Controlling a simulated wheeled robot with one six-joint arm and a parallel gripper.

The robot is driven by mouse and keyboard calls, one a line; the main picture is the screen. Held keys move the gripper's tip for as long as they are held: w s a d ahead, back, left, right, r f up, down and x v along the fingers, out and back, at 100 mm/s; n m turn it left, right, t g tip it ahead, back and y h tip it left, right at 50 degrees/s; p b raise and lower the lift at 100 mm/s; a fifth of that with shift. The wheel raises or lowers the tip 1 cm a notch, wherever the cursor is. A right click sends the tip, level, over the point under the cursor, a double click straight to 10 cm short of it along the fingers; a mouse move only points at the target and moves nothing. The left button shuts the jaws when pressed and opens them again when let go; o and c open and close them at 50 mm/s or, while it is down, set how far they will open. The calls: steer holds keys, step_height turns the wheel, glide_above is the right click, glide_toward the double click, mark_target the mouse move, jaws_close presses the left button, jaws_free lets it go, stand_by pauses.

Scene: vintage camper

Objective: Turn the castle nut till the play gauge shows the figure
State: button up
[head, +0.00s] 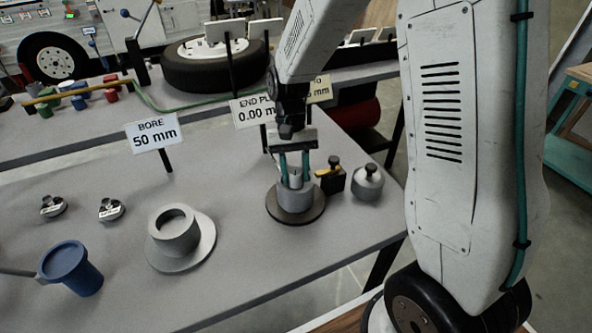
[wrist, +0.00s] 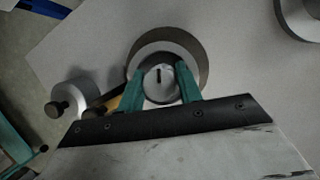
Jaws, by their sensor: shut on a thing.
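My gripper (head: 294,174) points down, its teal fingers shut on the castle nut (wrist: 160,86) at the top of a grey hub (head: 311,205). The nut is round and grey with a dark slot in the wrist view; the head view mostly hides it behind the fingers. The hub stands on a dark round base (head: 277,209). The white end play sign (head: 249,113) reads 0.00, its right part hidden by my arm. A tan sign (head: 320,90) behind is also partly hidden; its figure cannot be read in full.
A black block (head: 333,184) with a yellow bar and a grey knobbed pot (head: 367,187) stand close right of the hub. Left are a grey flanged ring (head: 180,251), a blue cup (head: 75,270) and a "BORE 50 mm" sign (head: 154,135). The front middle of the table is clear.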

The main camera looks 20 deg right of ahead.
steer(key=shift+w, duration=0.1)
stand_by(0.3)
steer(key=o, duration=0.7)
steer(key=v, duration=0.7)
steer(key=shift+r, duration=0.4)
steer(key=shift+w+d, duration=0.1)
steer(key=s+r+n+t, duration=0.1)
steer(key=s+r+t, duration=0.1)
steer(key=s, duration=0.6)
steer(key=s+d+r+n+t, duration=0.1)
steer(key=s+r+t, duration=0.1)
steer(key=s+r, duration=0.3)
steer(key=s+d+r+n+t+h, duration=0.1)
steer(key=s+r, duration=0.3)
steer(key=s, duration=0.7)
steer(key=shift+s+d+t, duration=0.25)
steer(key=shift+s+t, duration=0.05)
steer(key=shift+t, duration=0.1)
